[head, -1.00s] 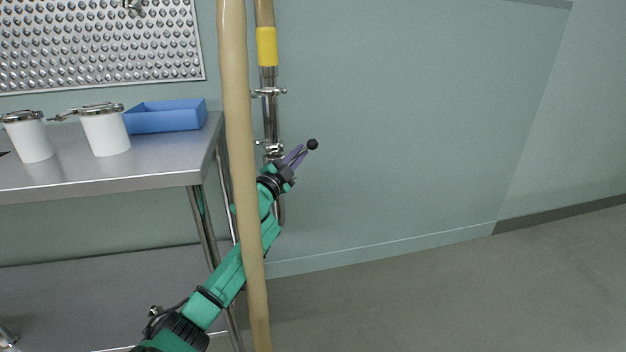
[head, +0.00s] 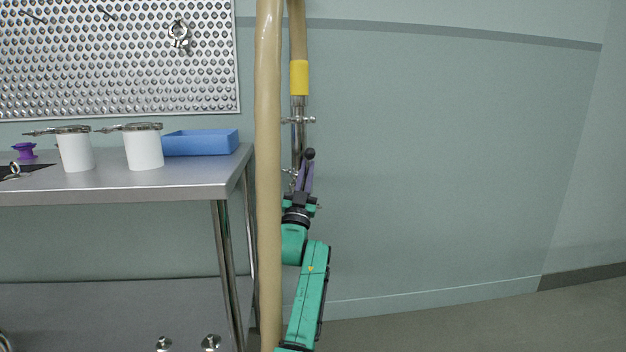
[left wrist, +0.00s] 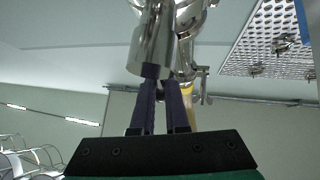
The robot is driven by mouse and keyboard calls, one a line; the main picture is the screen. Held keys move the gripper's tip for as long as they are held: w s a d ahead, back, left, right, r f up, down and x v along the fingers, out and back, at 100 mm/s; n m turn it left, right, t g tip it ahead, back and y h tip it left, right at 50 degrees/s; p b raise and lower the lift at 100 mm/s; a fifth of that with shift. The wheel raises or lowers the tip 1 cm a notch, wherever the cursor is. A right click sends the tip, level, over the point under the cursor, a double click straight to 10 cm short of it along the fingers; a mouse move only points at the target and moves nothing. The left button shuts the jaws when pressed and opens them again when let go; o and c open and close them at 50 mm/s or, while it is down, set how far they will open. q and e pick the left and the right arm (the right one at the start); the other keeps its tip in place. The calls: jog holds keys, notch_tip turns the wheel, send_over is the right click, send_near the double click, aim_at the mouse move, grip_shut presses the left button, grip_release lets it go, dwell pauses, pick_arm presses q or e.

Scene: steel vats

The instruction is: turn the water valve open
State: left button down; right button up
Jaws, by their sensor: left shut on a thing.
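The water valve sits on the steel pipe (head: 298,140) below a yellow band, on the wall right of the table. Its lever ends in a black knob (head: 309,154), which shows just right of the pipe. My left gripper (head: 306,175), with purple fingers, is shut on the valve lever just below the knob. The lever itself is mostly hidden by the fingers. In the left wrist view the gripper (left wrist: 164,90) shows its two fingers close up against steel pipework (left wrist: 152,40); the lever between them cannot be made out. My right gripper is not in view.
A thick beige pipe (head: 268,200) stands upright in front of my left arm's side. A steel table (head: 200,185) at left bears white lidded pots (head: 144,148) and a blue tray (head: 200,143). The wall and floor at right are clear.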

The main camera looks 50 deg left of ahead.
pick_arm(q)
jog(key=shift+s+a+n+g+y, duration=0.1)
jog(key=shift+s+n+g+y, duration=0.1)
jog(key=shift+n+g+y, duration=0.4)
jog(key=shift+s+a+n+g+y, duration=0.15)
jog(key=shift+n+g+y, duration=0.2)
jog(key=shift+n+y, duration=0.5)
jog(key=shift+s+a+n+g+y, duration=0.15)
jog(key=shift+n+g+y, duration=0.3)
jog(key=shift+n, duration=0.5)
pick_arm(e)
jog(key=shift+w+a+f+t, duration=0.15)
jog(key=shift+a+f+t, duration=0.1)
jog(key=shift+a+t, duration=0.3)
pick_arm(q)
jog(key=c, duration=0.9)
grip_release()
jog(key=shift+s, duration=0.1)
